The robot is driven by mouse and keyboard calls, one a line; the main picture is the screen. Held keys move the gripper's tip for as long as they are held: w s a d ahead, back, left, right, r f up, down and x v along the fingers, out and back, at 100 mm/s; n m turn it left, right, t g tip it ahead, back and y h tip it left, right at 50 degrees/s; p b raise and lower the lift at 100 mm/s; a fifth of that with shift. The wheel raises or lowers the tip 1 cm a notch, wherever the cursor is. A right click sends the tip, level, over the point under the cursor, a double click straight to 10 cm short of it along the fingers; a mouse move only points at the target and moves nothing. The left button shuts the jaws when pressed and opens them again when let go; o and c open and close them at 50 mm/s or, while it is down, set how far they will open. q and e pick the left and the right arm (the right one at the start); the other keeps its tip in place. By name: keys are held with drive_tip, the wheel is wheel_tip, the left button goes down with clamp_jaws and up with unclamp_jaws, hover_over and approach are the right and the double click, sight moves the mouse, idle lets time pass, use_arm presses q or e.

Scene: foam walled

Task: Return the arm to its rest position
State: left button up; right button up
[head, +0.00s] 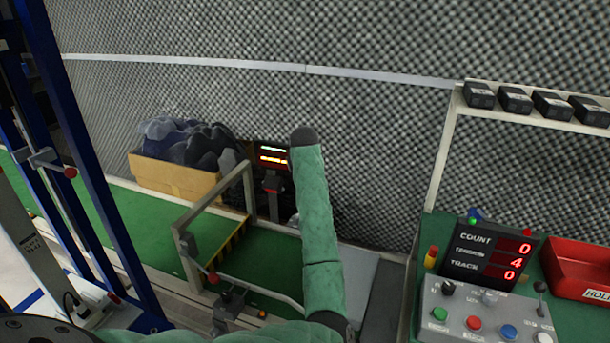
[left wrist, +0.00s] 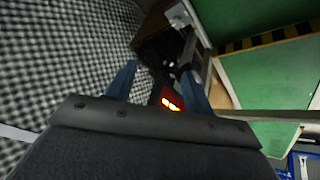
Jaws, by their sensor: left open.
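My left arm in a green sleeve (head: 318,225) rises from the bottom middle of the head view and ends in a dark rounded part (head: 304,136) in front of the grey foam wall. The fingers do not show there. In the left wrist view, my left gripper (left wrist: 158,85) has its two blue fingers spread apart with nothing held between them. Beyond the fingers is a small red display post with lit bars (left wrist: 171,104), which also shows beside my arm in the head view (head: 272,157). My right gripper is in neither view.
A cardboard box (head: 175,178) of dark items stands left, behind a metal frame (head: 190,255). Blue uprights (head: 95,150) stand at far left. On the right are a count display (head: 488,250), a button panel (head: 485,315), a red tray (head: 580,270) and a shelf frame (head: 440,160).

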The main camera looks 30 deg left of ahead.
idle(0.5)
